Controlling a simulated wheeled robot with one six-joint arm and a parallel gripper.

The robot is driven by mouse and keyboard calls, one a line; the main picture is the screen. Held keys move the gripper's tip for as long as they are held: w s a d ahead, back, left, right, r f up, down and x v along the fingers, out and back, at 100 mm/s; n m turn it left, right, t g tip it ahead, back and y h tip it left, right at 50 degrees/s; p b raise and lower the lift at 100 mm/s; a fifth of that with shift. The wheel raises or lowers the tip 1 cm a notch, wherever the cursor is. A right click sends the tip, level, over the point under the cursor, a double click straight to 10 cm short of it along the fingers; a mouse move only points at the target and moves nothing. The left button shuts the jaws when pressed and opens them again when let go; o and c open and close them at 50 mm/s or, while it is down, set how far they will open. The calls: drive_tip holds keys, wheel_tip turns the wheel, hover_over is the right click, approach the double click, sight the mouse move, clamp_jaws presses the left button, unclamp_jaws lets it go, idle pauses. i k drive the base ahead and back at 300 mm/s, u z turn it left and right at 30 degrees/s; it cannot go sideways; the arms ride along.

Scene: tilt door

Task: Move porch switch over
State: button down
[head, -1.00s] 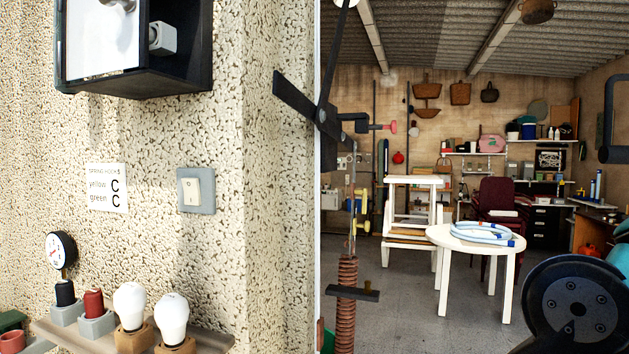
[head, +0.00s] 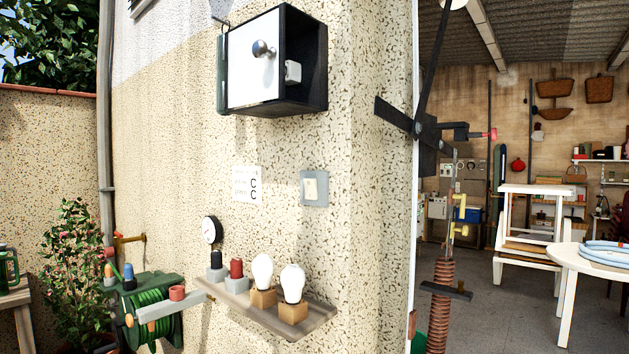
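The porch switch (head: 312,189) is a cream rocker on a grey square plate, fixed to the speckled wall below and right of a black wall box. I cannot tell which way the rocker is tipped. The black box (head: 309,62) has a white door with a round knob (head: 262,49), and a small light grey block (head: 293,71) shows inside it. My gripper is not in view.
A wall shelf (head: 262,318) below carries a gauge, a red-topped piece and two white bulbs. A green hose reel (head: 155,310) is at lower left. The garage opening at right has a spring (head: 441,300) and a white table (head: 566,262).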

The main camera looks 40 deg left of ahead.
sight(311, 183)
drive_tip(key=u, duration=0.45)
drive_tip(key=i, duration=0.55)
drive_tip(key=u, duration=0.6)
